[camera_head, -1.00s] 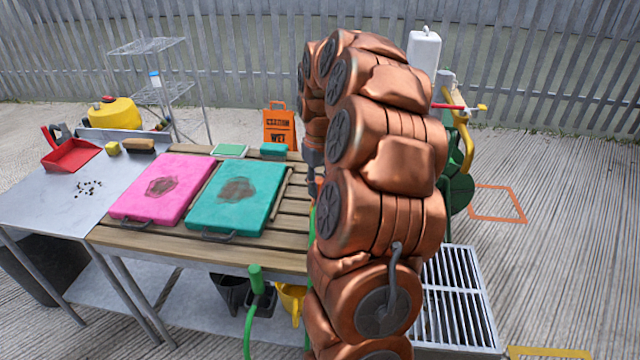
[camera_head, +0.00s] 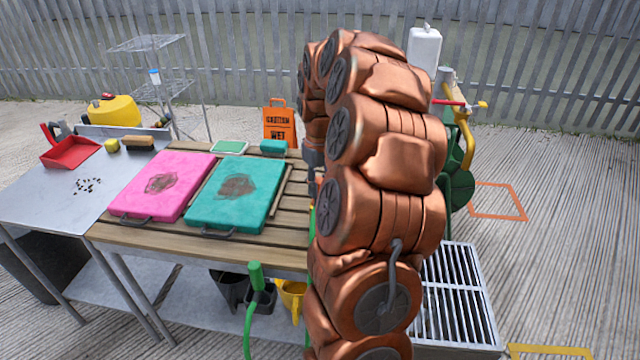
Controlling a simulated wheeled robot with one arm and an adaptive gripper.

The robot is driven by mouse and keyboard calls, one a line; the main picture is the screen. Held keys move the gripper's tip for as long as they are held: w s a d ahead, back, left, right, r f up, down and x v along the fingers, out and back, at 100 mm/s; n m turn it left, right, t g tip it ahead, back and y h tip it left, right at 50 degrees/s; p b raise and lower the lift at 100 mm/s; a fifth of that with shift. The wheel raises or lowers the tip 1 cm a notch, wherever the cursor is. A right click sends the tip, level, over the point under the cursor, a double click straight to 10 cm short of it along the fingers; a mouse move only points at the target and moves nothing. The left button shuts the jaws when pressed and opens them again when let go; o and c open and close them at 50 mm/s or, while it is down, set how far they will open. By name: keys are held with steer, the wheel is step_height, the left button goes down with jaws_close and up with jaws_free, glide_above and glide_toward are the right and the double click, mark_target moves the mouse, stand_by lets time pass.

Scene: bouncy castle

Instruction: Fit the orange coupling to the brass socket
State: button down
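My copper-coloured arm stands in the middle and blocks much of the view. Only a grey sliver of my gripper (camera_head: 313,160) shows at the arm's left edge, above the bench's right end; its fingers are hidden. A small orange-red bit (camera_head: 312,188) shows just below it, perhaps the orange coupling; I cannot tell whether it is held. A green hose (camera_head: 311,222) runs below that bit. A brass-coloured tap fitting (camera_head: 482,105) with a red lever stands right of the arm, on a post. I cannot make out the socket itself.
The slatted bench (camera_head: 170,237) carries a pink pad (camera_head: 190,170) and a teal pad (camera_head: 260,185). A green hose reel (camera_head: 458,187) stands behind my arm at right. A metal grate (camera_head: 460,310) lies at lower right. An orange caution sign (camera_head: 277,125) stands behind the bench.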

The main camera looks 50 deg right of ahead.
steer(key=shift+f, duration=0.4)
stand_by(0.3)
steer(key=c, duration=0.8)
jaws_free()
steer(key=shift+o, duration=0.2)
step_height(320, 180, up, 11)
steer(key=shift+r, duration=0.55)
